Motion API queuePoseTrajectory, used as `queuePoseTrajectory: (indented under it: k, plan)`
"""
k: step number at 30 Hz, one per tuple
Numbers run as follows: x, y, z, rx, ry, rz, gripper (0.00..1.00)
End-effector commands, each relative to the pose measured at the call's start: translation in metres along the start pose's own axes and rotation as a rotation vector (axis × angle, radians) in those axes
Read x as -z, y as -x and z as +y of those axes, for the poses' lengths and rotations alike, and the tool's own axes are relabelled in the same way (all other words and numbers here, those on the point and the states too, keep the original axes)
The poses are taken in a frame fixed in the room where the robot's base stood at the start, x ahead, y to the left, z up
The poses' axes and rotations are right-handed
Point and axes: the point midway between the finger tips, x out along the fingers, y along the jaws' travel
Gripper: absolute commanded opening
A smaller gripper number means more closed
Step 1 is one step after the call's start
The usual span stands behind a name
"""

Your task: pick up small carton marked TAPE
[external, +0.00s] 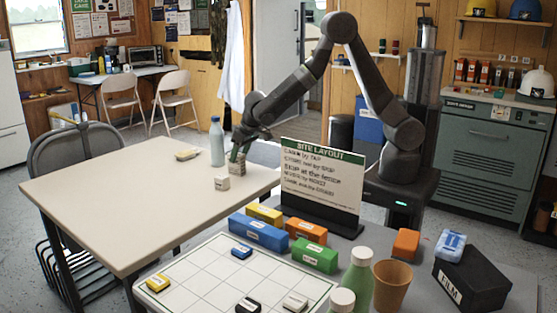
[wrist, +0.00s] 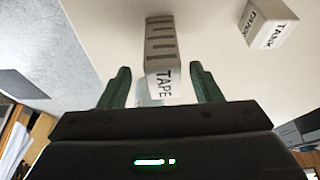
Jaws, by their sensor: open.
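The small carton marked TAPE (wrist: 162,48) is pale with grey stripes. In the wrist view it stands out ahead of my gripper (wrist: 160,88), lined up with the gap between the two green fingers. Its TAPE-marked end is close to the gap. In the external view the carton (external: 237,168) is on the pale table (external: 130,190), near its right edge. My gripper (external: 237,153) is right over it, open, with the fingers pointing down. I cannot tell whether the fingers touch the carton.
A white carton marked TANK (wrist: 268,24) stands close by, also seen in the external view (external: 222,183). A pale blue bottle (external: 217,142) stands just left of my gripper. A small pale item (external: 187,155) lies farther left. The sign board (external: 322,180) stands to the right.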

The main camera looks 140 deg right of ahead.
Motion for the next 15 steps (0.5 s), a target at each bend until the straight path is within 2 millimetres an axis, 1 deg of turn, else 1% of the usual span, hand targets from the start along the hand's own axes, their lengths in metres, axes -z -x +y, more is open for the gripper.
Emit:
queuePoseTrajectory:
  k: [6,9,12,15]
  plan:
    - [0.006,-0.026,-0.003,-0.001,0.001,-0.003,0.58]
    - [0.005,-0.039,-0.003,-0.002,0.001,-0.003,0.58]
    - [0.005,-0.045,-0.003,0.000,0.000,-0.002,0.58]
    - [0.005,-0.047,-0.003,0.001,0.000,-0.001,0.58]
